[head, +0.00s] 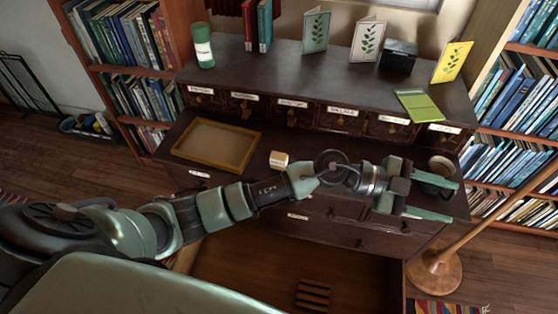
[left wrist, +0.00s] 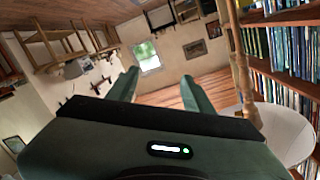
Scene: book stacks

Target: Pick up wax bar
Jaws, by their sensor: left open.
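A small cream-coloured block (head: 279,159), which looks like the wax bar, lies on the dark desk top (head: 225,178) just right of the wooden tray. My left gripper (head: 452,201) is open at the right end of the desk, well to the right of the block. Nothing shows between its fingers. In the left wrist view its two fingers (left wrist: 160,76) are spread apart, and the block is not in that view. My left forearm passes in front of the desk, just below the block. My right gripper is not in view.
A shallow wooden tray (head: 216,146) lies left of the block. A dark cup (head: 440,166) stands close to my left gripper. An open drawer (head: 262,268) sticks out below. Cards, a green-labelled jar (head: 203,48) and a black box (head: 398,56) stand on the upper shelf.

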